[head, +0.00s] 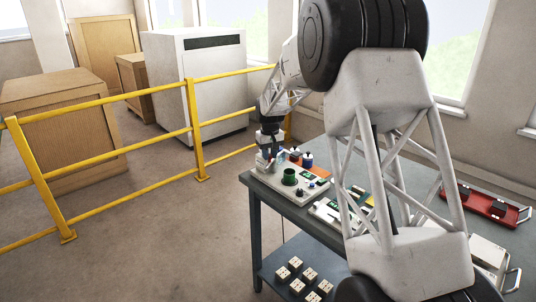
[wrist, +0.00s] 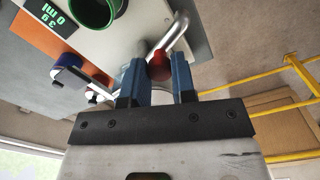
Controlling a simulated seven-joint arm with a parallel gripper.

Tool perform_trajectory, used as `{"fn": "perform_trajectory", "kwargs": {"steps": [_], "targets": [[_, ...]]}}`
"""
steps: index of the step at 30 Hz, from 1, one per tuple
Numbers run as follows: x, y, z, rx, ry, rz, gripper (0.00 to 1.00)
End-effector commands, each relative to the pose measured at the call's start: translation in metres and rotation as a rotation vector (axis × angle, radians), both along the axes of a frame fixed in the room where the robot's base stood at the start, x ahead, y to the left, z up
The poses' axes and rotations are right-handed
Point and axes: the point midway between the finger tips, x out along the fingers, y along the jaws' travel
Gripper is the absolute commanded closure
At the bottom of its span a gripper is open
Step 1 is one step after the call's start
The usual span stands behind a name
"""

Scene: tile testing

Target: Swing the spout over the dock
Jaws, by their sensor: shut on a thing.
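The silver curved spout (wrist: 181,24) shows in the wrist view, with a red knob (wrist: 159,66) at its near end. My gripper (wrist: 160,72) has its two blue fingers on either side of the red knob, shut on it. In the head view my gripper (head: 269,150) points down at the far left corner of the bench unit, and the spout is mostly hidden there. A green cup (head: 289,176) stands on the pale unit, beside the gripper; it also shows in the wrist view (wrist: 98,10). I cannot tell for sure which part is the dock.
Two dark-capped items (head: 307,159) stand behind the green cup on the unit, near an orange panel. Other devices lie along the grey bench (head: 270,192), with a red tray (head: 485,202) at the right. Yellow railing (head: 195,130) runs close beyond the bench. Pale blocks (head: 296,263) lie below.

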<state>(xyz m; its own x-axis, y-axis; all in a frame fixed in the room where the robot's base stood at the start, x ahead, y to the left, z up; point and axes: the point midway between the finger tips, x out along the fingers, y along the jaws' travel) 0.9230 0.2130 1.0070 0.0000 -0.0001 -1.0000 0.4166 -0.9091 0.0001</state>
Motion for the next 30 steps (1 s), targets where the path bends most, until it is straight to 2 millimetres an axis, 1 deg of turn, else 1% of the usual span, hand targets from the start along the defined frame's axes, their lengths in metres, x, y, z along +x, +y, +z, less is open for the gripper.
{"fn": "perform_trajectory", "kwargs": {"steps": [13,30], "targets": [[-0.003,-0.021,0.0,0.0,0.001,0.404,1.0],[0.005,-0.047,0.0,0.0,0.0,0.93,1.0]]}}
